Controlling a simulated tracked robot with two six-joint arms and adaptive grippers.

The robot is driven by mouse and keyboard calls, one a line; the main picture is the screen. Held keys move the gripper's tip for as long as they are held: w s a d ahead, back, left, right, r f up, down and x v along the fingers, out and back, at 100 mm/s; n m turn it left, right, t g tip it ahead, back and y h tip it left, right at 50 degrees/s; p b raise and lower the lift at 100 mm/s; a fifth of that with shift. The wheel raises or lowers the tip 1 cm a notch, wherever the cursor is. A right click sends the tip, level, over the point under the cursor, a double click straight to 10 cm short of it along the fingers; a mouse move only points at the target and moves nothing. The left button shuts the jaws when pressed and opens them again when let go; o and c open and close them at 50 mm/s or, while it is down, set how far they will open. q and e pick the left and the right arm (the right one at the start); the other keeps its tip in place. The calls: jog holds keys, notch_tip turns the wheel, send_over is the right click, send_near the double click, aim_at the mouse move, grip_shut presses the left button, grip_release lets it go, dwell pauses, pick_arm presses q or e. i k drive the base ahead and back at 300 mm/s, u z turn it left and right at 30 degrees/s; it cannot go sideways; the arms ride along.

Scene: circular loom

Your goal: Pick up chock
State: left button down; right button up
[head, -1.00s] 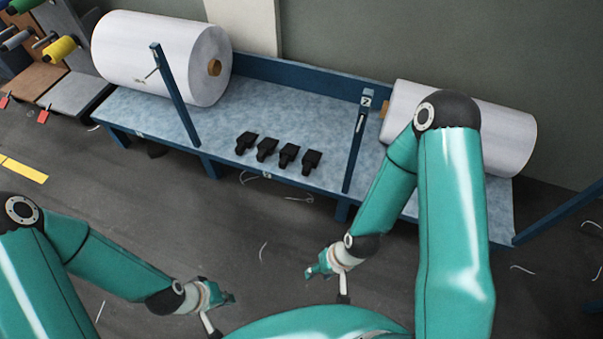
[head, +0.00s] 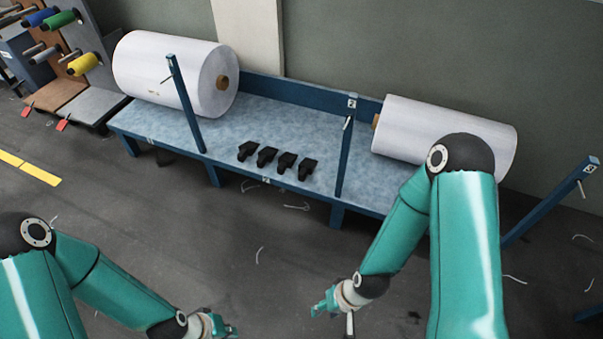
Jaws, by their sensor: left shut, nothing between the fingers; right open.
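Several black chocks stand in a row on the blue bench (head: 225,133), near its front edge between two blue posts. From left to right they include the first chock (head: 248,150), the second chock (head: 267,156), the third chock (head: 286,162) and the last chock (head: 306,168). My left gripper (head: 226,331) is low at the bottom of the head view, empty and well short of the bench. My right gripper (head: 322,308) is open and empty over the floor, in front of the bench and apart from the chocks.
A large white roll (head: 170,72) lies on the bench's left part. Another white roll (head: 430,128) lies at the right, partly behind my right arm. Blue posts (head: 186,103) and (head: 344,158) rise at the front edge. A rack with coloured spools (head: 60,45) stands far left. Floor in front is mostly clear.

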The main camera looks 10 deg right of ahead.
aim_at(307, 166)
jog(key=z, duration=0.1)
jog(key=i, duration=0.9)
jog(key=u, duration=0.05)
